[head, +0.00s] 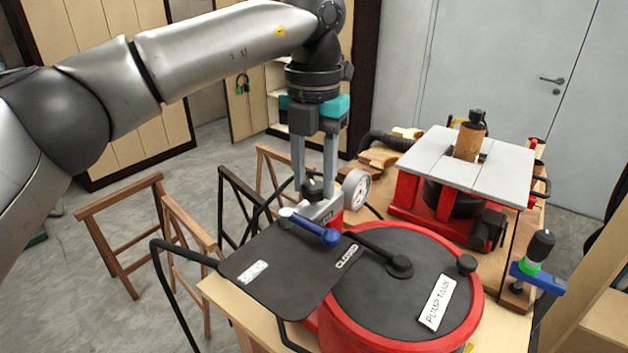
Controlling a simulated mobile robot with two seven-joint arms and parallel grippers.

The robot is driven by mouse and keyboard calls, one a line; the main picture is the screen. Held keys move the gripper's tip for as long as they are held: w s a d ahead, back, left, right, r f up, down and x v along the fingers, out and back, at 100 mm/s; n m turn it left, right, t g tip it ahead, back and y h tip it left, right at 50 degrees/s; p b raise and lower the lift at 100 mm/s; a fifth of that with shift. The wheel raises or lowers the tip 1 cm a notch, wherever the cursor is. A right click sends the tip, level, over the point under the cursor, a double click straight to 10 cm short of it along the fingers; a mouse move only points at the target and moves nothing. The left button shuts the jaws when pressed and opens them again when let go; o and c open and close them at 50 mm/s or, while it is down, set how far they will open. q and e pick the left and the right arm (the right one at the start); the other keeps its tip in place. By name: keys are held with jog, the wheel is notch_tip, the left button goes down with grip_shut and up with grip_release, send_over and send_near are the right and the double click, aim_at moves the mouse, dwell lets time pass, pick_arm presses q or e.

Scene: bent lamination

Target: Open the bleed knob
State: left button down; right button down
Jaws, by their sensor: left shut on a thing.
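My left gripper (314,192) points straight down from the arm at the upper left. Its two grey fingers are shut on a small dark knob (313,186), which appears to be the bleed knob, on top of a grey and red fitting (322,208). The fingers hide part of the knob, and its turned position cannot be read. A round white gauge (356,189) sits just right of the fingers. In front is a blue-handled lever (312,228) over a black plate (270,262) with a "CLOSED" label (347,256). My right gripper is not in view.
A red tank with a black lid (385,300), labelled "PUMP TANK" (436,303), stands front right of the gripper. A red machine with a grey top (463,165) is behind it. Wooden trestles (125,235) stand at the left.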

aim_at(314, 185)
pick_arm(q)
jog(key=n+b, duration=0.1)
jog(key=n, duration=0.5)
jog(key=shift+r+b, duration=0.1)
jog(key=shift+b, duration=0.2)
jog(key=shift+n, duration=0.4)
jog(key=shift+c, duration=2.2)
grip_release()
notch_tip(314, 185, up, 15)
jog(key=p, duration=0.3)
